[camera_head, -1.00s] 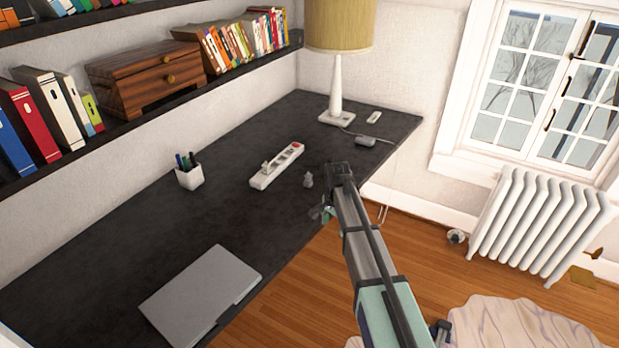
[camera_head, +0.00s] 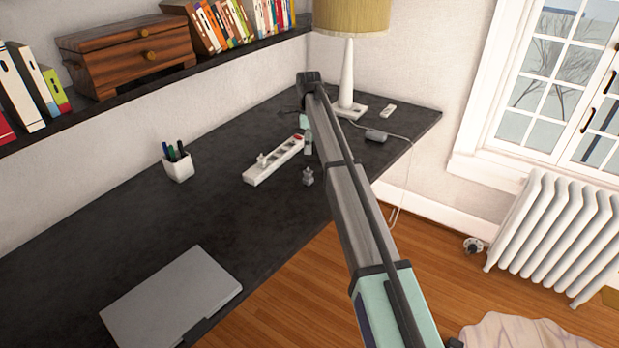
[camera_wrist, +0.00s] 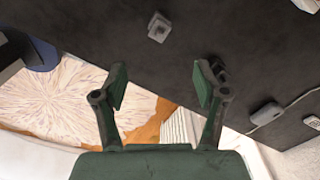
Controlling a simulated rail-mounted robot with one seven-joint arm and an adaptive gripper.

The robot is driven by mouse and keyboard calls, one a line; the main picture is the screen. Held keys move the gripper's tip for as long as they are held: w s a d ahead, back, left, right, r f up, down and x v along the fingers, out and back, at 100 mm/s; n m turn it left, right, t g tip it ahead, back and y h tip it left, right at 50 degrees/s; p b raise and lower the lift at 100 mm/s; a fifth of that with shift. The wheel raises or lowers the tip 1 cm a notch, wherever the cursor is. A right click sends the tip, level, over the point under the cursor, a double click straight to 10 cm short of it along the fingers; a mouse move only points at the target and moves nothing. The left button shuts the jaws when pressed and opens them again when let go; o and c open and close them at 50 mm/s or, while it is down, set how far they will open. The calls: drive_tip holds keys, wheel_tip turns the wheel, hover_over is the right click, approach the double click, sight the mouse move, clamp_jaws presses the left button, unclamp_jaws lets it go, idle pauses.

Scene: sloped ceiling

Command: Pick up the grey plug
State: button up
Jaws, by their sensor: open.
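The small grey plug (camera_head: 308,176) stands on the dark desk (camera_head: 226,215) in front of the white power strip, near the desk's front edge. In the wrist view the plug (camera_wrist: 159,26) is at the top centre, beyond the fingertips and not between them. My gripper (camera_wrist: 161,84) is open and empty there, its two green-padded fingers well apart. In the head view my gripper (camera_head: 308,144) shows small and partly hidden by my arm, behind the plug in the picture and right of the strip.
A white power strip (camera_head: 262,168) with a plug-like piece on it lies close to the grey plug. A lamp (camera_head: 348,80), a grey adapter (camera_head: 376,136) with a cable, a pen cup (camera_head: 178,165) and a laptop (camera_head: 172,297) are also on the desk. A shelf (camera_head: 205,67) overhangs the back.

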sight(308, 171)
wheel_tip(308, 171, down, 10)
drive_tip(key=shift+r+p, duration=0.2)
drive_tip(key=shift+p, duration=0.85)
drive_tip(key=shift+a+f+p, duration=0.1)
drive_tip(key=shift+f+p, duration=1)
drive_tip(key=shift+f, duration=1.45)
drive_tip(key=c, duration=1.1)
